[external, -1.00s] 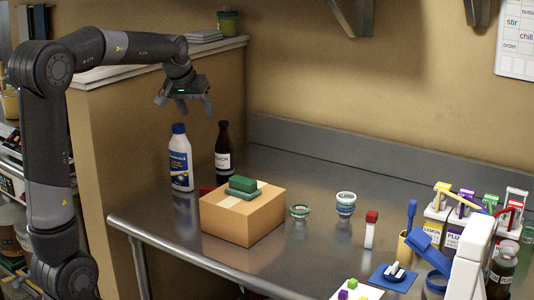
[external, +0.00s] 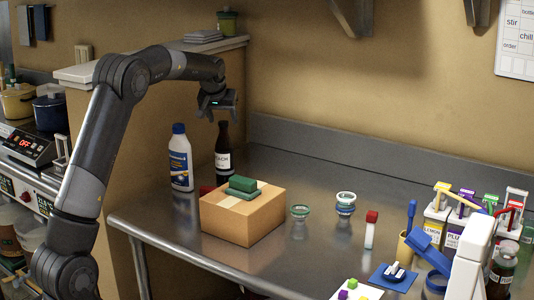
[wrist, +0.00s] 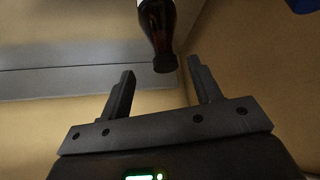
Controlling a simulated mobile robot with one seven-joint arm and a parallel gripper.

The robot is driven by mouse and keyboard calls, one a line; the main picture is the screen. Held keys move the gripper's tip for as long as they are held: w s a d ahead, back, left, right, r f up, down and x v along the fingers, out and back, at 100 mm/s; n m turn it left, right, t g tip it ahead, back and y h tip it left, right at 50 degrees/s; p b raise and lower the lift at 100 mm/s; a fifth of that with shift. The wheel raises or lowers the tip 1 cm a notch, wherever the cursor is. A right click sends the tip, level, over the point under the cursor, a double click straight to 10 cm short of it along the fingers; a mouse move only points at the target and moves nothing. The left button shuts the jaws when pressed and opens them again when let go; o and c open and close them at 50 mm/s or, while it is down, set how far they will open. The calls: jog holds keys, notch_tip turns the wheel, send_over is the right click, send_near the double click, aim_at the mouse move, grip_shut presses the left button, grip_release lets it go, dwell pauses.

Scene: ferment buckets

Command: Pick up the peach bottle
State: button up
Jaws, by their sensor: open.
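The peach bottle (external: 223,160) is dark with a black cap and a white label. It stands upright at the back left of the steel table. My gripper (external: 218,116) is open and empty, just above the bottle's cap in the external view. In the wrist view, the dark bottle (wrist: 158,25) shows at the top, with its cap end pointing toward the gap between the two fingers of my gripper (wrist: 162,75). The fingers do not close on it. The bottle's lower part is out of the wrist view.
A white bottle with a blue cap (external: 180,160) stands close on the left. A cardboard box (external: 242,218) with a green block (external: 243,184) on it is in front. A ledge wall (external: 150,120) rises to the left. Jars, a blue tape dispenser and pump bottles are further right.

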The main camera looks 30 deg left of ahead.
aim_at(222, 125)
jog(key=x, duration=0.6)
jog(key=shift+s+a+f, duration=0.15)
jog(key=shift+a+f, duration=0.05)
jog(key=shift+f, duration=0.05)
jog(key=c, duration=1)
jog(key=shift+f, duration=0.1)
grip_shut()
